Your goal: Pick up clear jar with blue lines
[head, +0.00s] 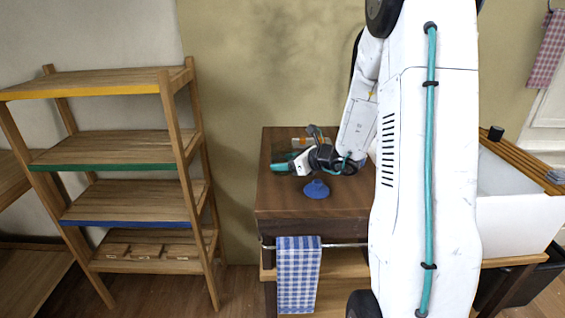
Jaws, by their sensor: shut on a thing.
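My gripper (283,167) is low over the left part of the brown wooden table top, pointing left, with its teal fingers small in the head view. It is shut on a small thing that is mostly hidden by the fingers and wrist. I cannot make out a clear jar with blue lines for certain. A small pale item with an orange patch (299,142) shows just behind the gripper, partly covered by the wrist.
The wooden table (285,206) carries a rail with a blue checked towel (298,270) at its front. A wooden shelf unit (130,145) stands to the left. A white basin (518,215) is at the right. My white arm hides the table's right part.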

